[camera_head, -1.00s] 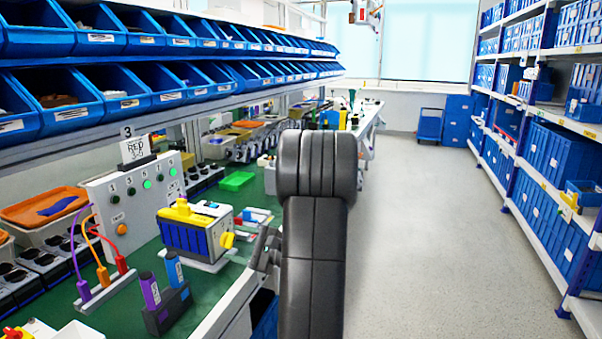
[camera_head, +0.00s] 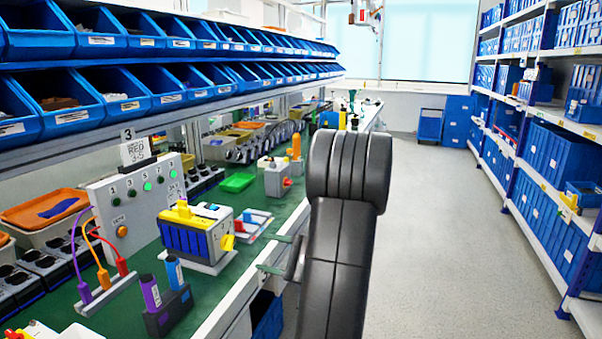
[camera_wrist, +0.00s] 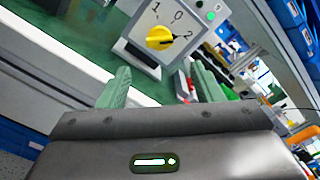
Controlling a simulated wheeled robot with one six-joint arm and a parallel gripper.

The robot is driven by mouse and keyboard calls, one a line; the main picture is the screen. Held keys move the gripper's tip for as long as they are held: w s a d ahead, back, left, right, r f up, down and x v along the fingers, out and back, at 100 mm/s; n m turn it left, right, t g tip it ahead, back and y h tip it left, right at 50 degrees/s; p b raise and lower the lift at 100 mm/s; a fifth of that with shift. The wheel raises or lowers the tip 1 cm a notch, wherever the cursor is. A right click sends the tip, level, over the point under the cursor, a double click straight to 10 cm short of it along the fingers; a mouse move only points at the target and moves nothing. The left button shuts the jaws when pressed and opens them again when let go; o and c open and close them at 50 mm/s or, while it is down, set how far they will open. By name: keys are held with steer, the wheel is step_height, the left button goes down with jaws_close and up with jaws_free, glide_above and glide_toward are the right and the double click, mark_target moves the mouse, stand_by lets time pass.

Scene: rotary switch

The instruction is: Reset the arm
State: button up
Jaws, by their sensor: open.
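The rotary switch (camera_head: 190,241) is a yellow, blue and white box on the bench's green top. Its yellow knob (camera_head: 228,243) is on the end facing my arm. In the wrist view the knob (camera_wrist: 160,38) sits on a pale face marked 1, 0 and 2, and its tip appears to lie toward the 2. My gripper (camera_head: 277,255) is at the bench's front edge, to the right of the knob and apart from it. In the wrist view its two green fingers (camera_wrist: 163,86) are spread with nothing between them.
A control panel (camera_head: 135,205) with green lights and cables stands left of the switch. A holder with purple and blue pens (camera_head: 168,310) is in front. A red-and-blue rocker device (camera_head: 255,222) sits behind the knob. The aisle floor (camera_head: 440,240) is clear.

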glide_toward(234, 242)
steer(key=x, duration=0.8)
steer(key=shift+a+f+b, duration=0.2)
steer(key=shift+f+b, duration=0.1)
steer(key=shift+b, duration=0.1)
steer(key=shift+a+f+n+b, duration=0.2)
steer(key=shift+n+b, duration=0.1)
steer(key=shift+b, duration=0.25)
steer(key=shift+d+n+b, duration=0.15)
steer(key=shift+n+b, duration=0.7)
steer(key=shift+n, duration=0.05)
steer(key=n+b, duration=0.2)
steer(key=shift+n, duration=0.3)
steer(key=n+b, duration=0.4)
steer(key=shift+r+n+b, duration=0.15)
steer(key=shift+n+b, duration=0.15)
steer(key=shift+n, duration=0.1)
steer(key=n+b, duration=0.1)
steer(key=n, duration=0.1)
steer(key=n+b, duration=0.2)
steer(key=shift+r+n, duration=0.2)
steer(key=shift+n, duration=0.2)
steer(key=shift+r+n+b, duration=0.15)
steer(key=shift+n+b, duration=0.55)
steer(key=shift+n, duration=0.9)
